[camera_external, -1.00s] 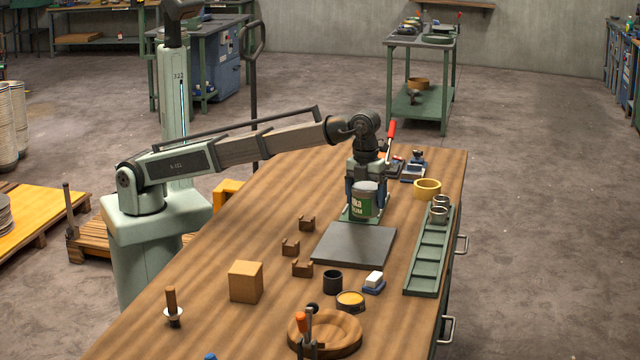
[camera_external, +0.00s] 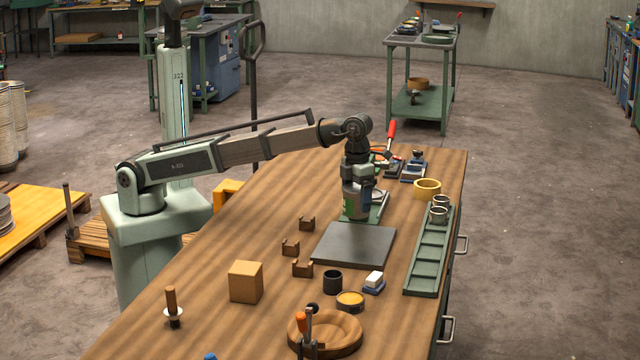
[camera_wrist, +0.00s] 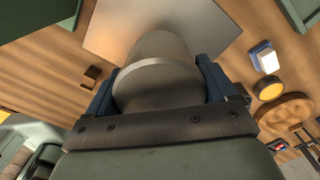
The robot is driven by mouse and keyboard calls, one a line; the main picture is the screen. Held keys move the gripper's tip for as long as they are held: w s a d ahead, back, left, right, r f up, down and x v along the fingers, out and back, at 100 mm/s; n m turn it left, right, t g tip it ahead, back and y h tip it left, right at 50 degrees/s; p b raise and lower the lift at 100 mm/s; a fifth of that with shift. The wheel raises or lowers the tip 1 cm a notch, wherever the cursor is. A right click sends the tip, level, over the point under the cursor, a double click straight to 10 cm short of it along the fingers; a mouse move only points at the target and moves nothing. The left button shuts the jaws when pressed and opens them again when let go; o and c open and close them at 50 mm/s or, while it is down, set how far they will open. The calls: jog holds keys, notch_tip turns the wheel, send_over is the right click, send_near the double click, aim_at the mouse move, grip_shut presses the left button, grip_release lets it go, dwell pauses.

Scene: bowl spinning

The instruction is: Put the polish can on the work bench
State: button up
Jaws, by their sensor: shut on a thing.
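The polish can (camera_external: 356,205), grey with a green label, is between the fingers of my gripper (camera_external: 357,192), which is shut on it. In the wrist view the can (camera_wrist: 158,85) shows its pale round end between the blue fingers. The can is upright near the back edge of the dark grey plate (camera_external: 353,246); I cannot tell whether its base touches anything. The wooden work bench (camera_external: 235,225) lies below, with bare wood left of the plate.
A green tray with metal rings (camera_external: 428,255) runs along the right side. Small brown brackets (camera_external: 291,247) stand left of the plate. A black cup (camera_external: 332,281), yellow tin (camera_external: 350,301), wooden bowl (camera_external: 325,335) and wooden block (camera_external: 246,282) stand nearer the front.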

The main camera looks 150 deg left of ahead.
aim_at(357, 187)
jog(key=shift+f, duration=4.3)
jog(key=shift+f, duration=0.1)
jog(key=o, duration=1.1)
notch_tip(357, 187, up, 12)
jog(key=shift+r, duration=0.15)
